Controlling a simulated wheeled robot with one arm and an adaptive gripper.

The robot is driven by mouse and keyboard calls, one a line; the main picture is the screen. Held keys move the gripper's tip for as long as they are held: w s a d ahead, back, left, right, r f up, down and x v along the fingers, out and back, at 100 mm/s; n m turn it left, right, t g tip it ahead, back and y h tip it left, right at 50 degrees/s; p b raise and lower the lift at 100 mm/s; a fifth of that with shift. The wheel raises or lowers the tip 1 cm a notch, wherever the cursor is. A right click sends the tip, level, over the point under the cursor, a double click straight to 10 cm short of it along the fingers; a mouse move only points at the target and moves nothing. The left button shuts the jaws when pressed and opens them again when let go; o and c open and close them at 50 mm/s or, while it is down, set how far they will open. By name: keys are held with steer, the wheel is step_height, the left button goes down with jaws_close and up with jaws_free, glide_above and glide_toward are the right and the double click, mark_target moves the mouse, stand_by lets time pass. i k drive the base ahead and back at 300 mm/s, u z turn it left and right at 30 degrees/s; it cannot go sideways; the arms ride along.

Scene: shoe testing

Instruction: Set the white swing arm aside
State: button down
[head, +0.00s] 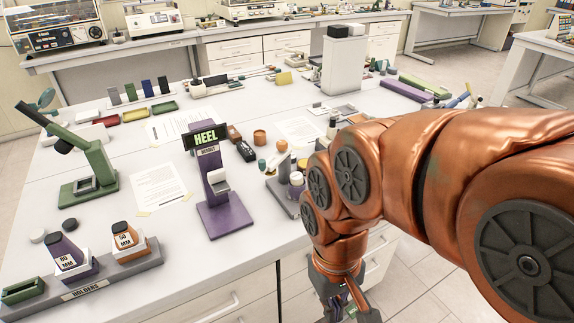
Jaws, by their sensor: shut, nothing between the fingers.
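My gripper (347,303) hangs at the bottom of the head view, in front of the table's near edge, shut and empty. It is apart from everything on the table. A small device with a pale, whitish arm-like part (283,163) and a grey base (279,196) stands just left of my arm, which partly hides it. I cannot tell for certain that this pale part is the white swing arm. A purple stand (222,216) with a HEEL sign (205,137) and a small white block (218,180) on its front stands to its left.
The white table (180,250) also bears a green microscope-like stand (90,165) and a grey HOLDERS rack (105,282) at the left. A white box (343,68) stands at the back. Bare tabletop lies between the purple stand and the rack.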

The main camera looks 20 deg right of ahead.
mark_target(271, 164)
steer(key=z, duration=1.15)
steer(key=k, duration=0.7)
steer(key=u, duration=1.55)
